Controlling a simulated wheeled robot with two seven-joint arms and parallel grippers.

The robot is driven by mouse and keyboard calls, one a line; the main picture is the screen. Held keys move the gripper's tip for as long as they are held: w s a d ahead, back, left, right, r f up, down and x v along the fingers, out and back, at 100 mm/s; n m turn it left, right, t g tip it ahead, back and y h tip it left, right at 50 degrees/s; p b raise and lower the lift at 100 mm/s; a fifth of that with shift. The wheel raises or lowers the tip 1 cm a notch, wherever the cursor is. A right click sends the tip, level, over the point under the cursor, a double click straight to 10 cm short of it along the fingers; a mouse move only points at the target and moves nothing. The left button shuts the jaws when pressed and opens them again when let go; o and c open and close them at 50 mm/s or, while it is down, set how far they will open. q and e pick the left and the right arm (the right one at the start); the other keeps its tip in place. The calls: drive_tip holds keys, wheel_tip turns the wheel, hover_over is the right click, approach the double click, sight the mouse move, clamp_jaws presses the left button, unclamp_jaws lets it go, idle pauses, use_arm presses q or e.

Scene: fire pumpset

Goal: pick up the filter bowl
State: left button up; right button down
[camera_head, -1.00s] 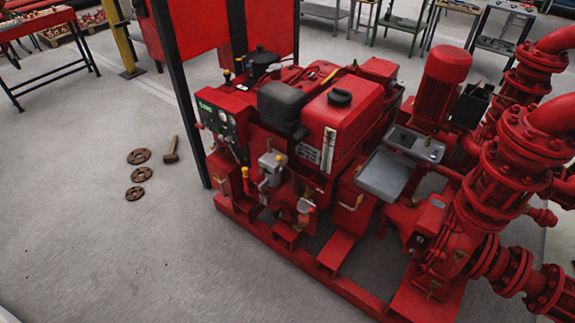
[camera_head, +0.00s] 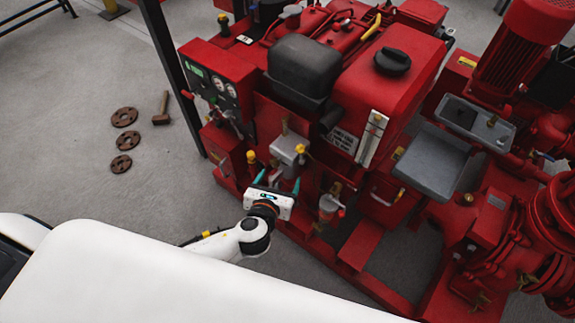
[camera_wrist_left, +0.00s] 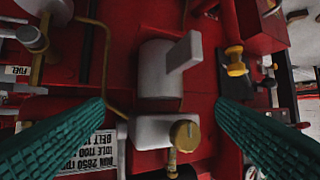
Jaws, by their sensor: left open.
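A grey cylindrical body (camera_wrist_left: 158,75) with a flat tab hangs on a pale head with a brass knob (camera_wrist_left: 184,134) on the red engine. It seems to be the filter bowl, though I cannot be sure. In the head view the grey unit (camera_head: 288,150) sits on the engine's front, just above my left gripper (camera_head: 276,184). My left gripper is open and empty. Its green fingers stand apart at either side of the unit in the left wrist view (camera_wrist_left: 158,125), with no contact visible. My right gripper is not in view.
Another small grey cup-shaped fitting (camera_head: 330,204) is right of my gripper. A yellow knob (camera_wrist_left: 236,61) and brass pipe (camera_wrist_left: 92,22) are near the fingers. The red base rail (camera_head: 370,280) runs below. Flanges (camera_head: 123,140) and a hammer (camera_head: 162,108) lie on open floor at left.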

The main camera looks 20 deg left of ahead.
sight(286, 166)
use_arm(q)
drive_tip(key=x, duration=0.3)
drive_tip(key=shift+w+f+b, duration=0.2)
drive_tip(key=shift+b, duration=0.15)
drive_tip(key=b+x, duration=0.1)
drive_tip(key=x, duration=0.2)
drive_tip(key=shift+w+f, duration=0.3)
drive_tip(key=shift+w, duration=0.4)
drive_tip(key=c, duration=1)
drive_tip(key=shift+c, duration=0.8)
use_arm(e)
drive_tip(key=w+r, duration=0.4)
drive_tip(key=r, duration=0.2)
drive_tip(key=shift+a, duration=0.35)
use_arm(q)
drive_tip(key=shift+r, duration=0.25)
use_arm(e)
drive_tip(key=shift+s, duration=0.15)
